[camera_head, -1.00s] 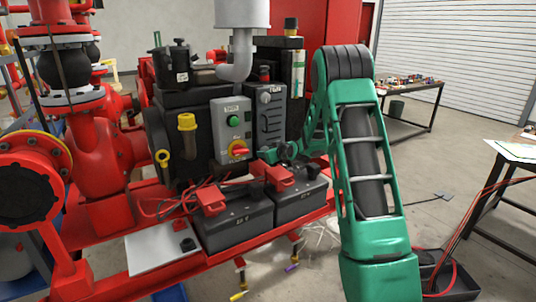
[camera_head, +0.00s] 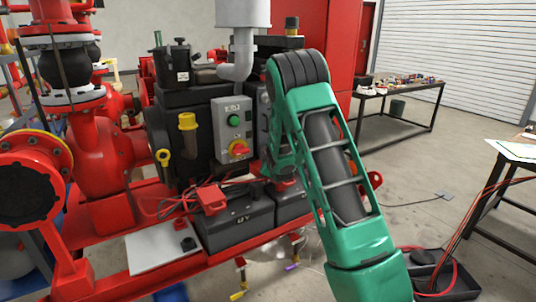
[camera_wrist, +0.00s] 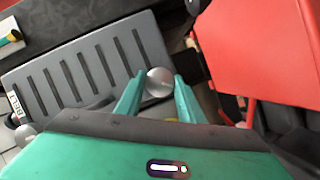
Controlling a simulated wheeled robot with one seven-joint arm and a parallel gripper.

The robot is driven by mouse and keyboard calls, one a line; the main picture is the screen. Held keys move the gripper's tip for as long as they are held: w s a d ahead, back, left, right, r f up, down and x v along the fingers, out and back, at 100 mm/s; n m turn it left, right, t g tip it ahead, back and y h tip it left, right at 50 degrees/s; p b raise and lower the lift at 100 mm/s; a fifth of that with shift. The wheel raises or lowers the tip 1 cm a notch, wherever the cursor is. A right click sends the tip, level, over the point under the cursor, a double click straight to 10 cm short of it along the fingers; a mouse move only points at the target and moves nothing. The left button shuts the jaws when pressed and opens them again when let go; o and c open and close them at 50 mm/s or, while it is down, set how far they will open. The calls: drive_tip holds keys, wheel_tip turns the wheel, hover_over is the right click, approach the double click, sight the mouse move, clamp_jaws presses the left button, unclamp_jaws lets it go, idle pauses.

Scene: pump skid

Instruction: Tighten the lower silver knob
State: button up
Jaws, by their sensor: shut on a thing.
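In the wrist view, a round silver knob (camera_wrist: 159,82) sits between the tips of my gripper (camera_wrist: 157,98), whose two green fingers are closed on its sides. It is at one end of a grey slotted panel (camera_wrist: 85,72). A second silver knob (camera_wrist: 25,134) shows at the panel's other end, near a label, apart from my gripper. In the head view, my green arm covers most of the slotted panel, and my gripper and both knobs are hidden behind it.
A grey control box (camera_head: 235,130) with a green button and a red-yellow switch is left of my arm. A black battery (camera_head: 237,218) with red clamps sits below. A red surface (camera_wrist: 258,45) is close to my gripper's right in the wrist view.

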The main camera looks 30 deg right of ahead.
drive_tip(key=shift+a+f+n+t+h, duration=0.1)
drive_tip(key=shift+f+n+t+h, duration=0.2)
drive_tip(key=shift+n, duration=0.5)
drive_tip(key=o, duration=1)
drive_tip(key=shift+o, duration=0.3)
drive_tip(key=shift+r, duration=0.1)
drive_tip(key=v, duration=1)
drive_tip(key=shift+s, duration=0.3)
drive_tip(key=shift+a, duration=0.1)
